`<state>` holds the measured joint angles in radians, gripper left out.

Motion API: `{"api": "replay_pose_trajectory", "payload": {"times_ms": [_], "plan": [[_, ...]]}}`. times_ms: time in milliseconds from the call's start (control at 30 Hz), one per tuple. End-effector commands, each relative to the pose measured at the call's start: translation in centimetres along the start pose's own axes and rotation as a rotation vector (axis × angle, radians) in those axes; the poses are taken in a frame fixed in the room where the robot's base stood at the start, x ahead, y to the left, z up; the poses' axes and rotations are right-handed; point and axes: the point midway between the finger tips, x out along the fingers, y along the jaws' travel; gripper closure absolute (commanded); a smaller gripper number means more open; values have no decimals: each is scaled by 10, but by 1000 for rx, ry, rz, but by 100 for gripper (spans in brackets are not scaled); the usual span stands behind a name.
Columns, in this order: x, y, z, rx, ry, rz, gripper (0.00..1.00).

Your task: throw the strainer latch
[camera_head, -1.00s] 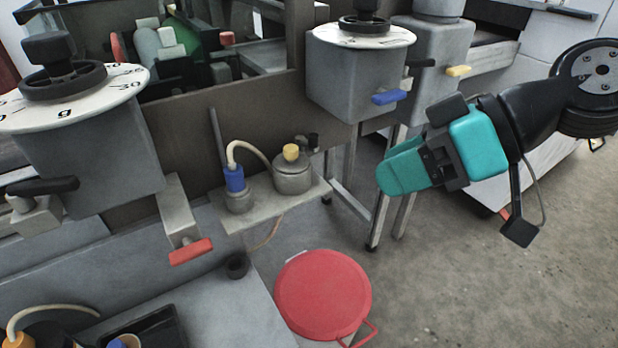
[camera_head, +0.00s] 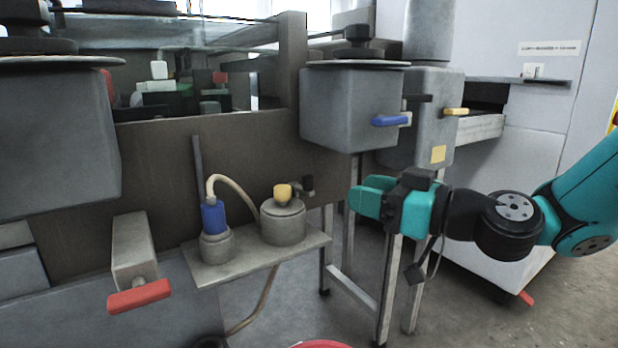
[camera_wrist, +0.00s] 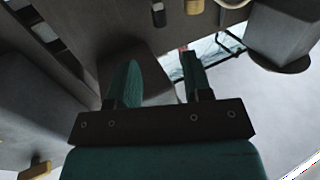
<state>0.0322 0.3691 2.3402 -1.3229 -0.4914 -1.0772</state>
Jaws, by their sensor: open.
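I cannot tell for certain which part is the strainer latch. A lidded grey pot (camera_head: 284,222) with a yellow knob (camera_head: 283,193) and a small dark fitting (camera_head: 307,185) stands on a small shelf (camera_head: 222,270). A blue-capped fitting (camera_head: 213,217) stands left of it, joined by a pale hose (camera_head: 238,190). My teal gripper (camera_head: 357,198) is right of the shelf, apart from the pot, pointing left. In the wrist view its two fingers (camera_wrist: 160,80) are spread with nothing between them.
A grey box with a blue handle (camera_head: 388,121) hangs above my gripper. A yellow handle (camera_head: 455,112) is behind it, and a red handle (camera_head: 139,296) is at lower left. Metal stand legs (camera_head: 387,290) are just below my gripper. Open floor lies at lower right.

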Motion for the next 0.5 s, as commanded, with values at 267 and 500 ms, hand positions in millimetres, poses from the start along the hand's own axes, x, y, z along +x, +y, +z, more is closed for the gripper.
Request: {"api": "replay_pose_trajectory", "payload": {"times_ms": [267, 500], "plan": [[65, -1, -2, -1, 0, -5, 54], [100, -1, 0, 0, -1, -3, 54]]}}
